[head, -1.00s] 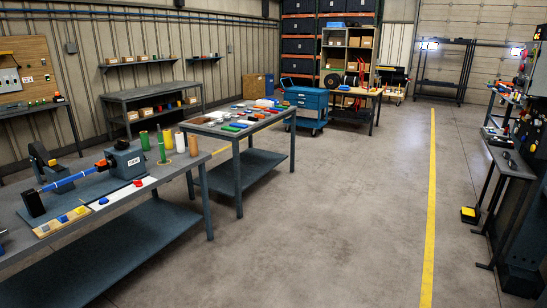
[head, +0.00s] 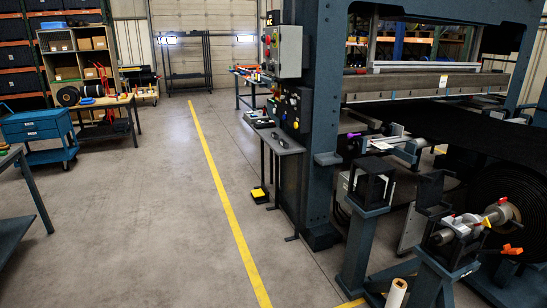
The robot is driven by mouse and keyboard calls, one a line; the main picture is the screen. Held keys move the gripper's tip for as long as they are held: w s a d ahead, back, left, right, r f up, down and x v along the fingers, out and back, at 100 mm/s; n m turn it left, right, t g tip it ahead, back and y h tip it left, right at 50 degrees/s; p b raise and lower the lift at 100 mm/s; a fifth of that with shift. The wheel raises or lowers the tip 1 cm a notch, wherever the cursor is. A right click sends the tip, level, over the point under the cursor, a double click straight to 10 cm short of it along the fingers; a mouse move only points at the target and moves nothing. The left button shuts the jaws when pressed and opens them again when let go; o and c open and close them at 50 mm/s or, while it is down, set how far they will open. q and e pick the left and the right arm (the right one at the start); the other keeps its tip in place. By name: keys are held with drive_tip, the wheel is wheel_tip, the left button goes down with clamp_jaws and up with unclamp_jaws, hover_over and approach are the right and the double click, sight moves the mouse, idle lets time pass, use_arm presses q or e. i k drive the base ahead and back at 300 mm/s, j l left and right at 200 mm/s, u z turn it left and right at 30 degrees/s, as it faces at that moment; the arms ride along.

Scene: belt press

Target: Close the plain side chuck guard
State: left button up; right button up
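No gripper of mine is in view. On the right stands a press with a large black belt roll (head: 497,190) in front of it. A metal shaft (head: 490,221) comes out of the roll and rests at a dark stand (head: 446,277). A dark upright plate (head: 430,190) stands at the top of that stand, with red and yellow parts near the shaft; it may be a chuck guard, but I cannot tell which side's. A second dark stand (head: 357,250) to its left bears a black open-frame block (head: 369,186).
A control box (head: 289,52) and a small shelf (head: 281,145) are on the press's left side. A yellow foot pedal (head: 259,194) lies on the floor. A yellow line (head: 214,165) runs along the open floor. A blue cart (head: 38,132) and a table edge stand left.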

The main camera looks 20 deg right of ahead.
sight(429, 188)
drive_tip(key=i+z, duration=0.2)
drive_tip(key=i, duration=0.35)
drive_tip(key=i+j+z, duration=0.2)
drive_tip(key=i, duration=0.35)
drive_tip(key=i+j+z, duration=0.2)
drive_tip(key=i, duration=0.4)
drive_tip(key=i+z, duration=0.3)
drive_tip(key=z, duration=0.2)
drive_tip(key=i+z, duration=0.25)
drive_tip(key=z, duration=0.2)
drive_tip(key=i+j+z, duration=0.2)
drive_tip(key=z, duration=0.3)
drive_tip(key=i+j+z, duration=0.3)
drive_tip(key=z, duration=0.15)
